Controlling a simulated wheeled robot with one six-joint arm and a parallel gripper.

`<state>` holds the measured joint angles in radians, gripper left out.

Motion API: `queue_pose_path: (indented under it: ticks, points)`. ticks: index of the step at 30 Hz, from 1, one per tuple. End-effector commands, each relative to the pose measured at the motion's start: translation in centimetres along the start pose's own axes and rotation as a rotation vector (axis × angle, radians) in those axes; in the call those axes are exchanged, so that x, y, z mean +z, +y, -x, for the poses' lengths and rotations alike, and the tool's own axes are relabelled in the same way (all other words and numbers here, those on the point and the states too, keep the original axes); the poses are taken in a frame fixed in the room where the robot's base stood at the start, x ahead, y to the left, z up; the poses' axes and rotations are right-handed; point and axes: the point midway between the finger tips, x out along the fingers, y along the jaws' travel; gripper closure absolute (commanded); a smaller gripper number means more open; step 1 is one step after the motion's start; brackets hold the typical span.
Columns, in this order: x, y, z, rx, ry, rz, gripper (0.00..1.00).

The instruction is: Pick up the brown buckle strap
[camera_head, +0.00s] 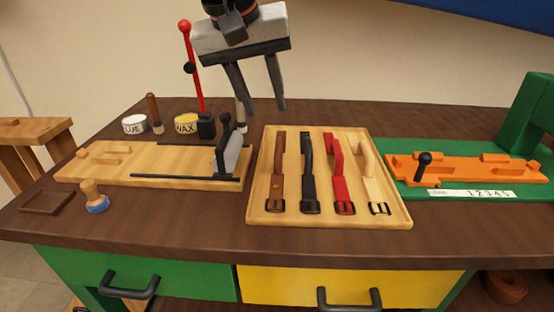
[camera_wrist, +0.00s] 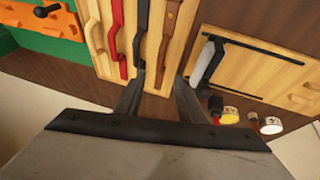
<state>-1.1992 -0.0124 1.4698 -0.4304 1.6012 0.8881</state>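The brown buckle strap (camera_head: 278,175) lies leftmost of the straps on a wooden tray (camera_head: 330,221), its buckle toward the tray's front edge. It also shows in the wrist view (camera_wrist: 170,35), near the top middle. My gripper (camera_head: 262,108) is above and behind the tray, fingers pointing down, open and empty. In the wrist view the two fingertips (camera_wrist: 158,90) stand apart near the back end of the black and brown straps, and touch none that I can see.
Black (camera_head: 308,175), red (camera_head: 338,175) and cream (camera_head: 372,175) straps lie beside the brown one. A wooden board with a clamp (camera_head: 231,152) stands left, with a red-knobbed lever (camera_head: 190,70) behind. An orange fixture (camera_head: 460,170) is on the right.

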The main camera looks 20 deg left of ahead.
Motion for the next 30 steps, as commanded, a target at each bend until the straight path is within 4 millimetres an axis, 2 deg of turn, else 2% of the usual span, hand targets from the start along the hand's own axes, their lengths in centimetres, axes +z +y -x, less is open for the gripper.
queue_pose_path:
  ticks: [3, 12, 15, 23, 30]
  points:
    - [0.0, 0.1, -2.3, 0.002, -0.002, -0.001, 0.64]
    - [0.0, 0.1, -7.4, 0.002, -0.002, 0.000, 0.64]
    - [0.0, 0.1, -8.6, 0.001, -0.001, 0.000, 0.64]
    - [0.1, 0.0, -10.1, 0.001, -0.001, 0.000, 0.64]
    - [0.2, -0.1, -13.4, 0.002, -0.002, 0.000, 0.64]
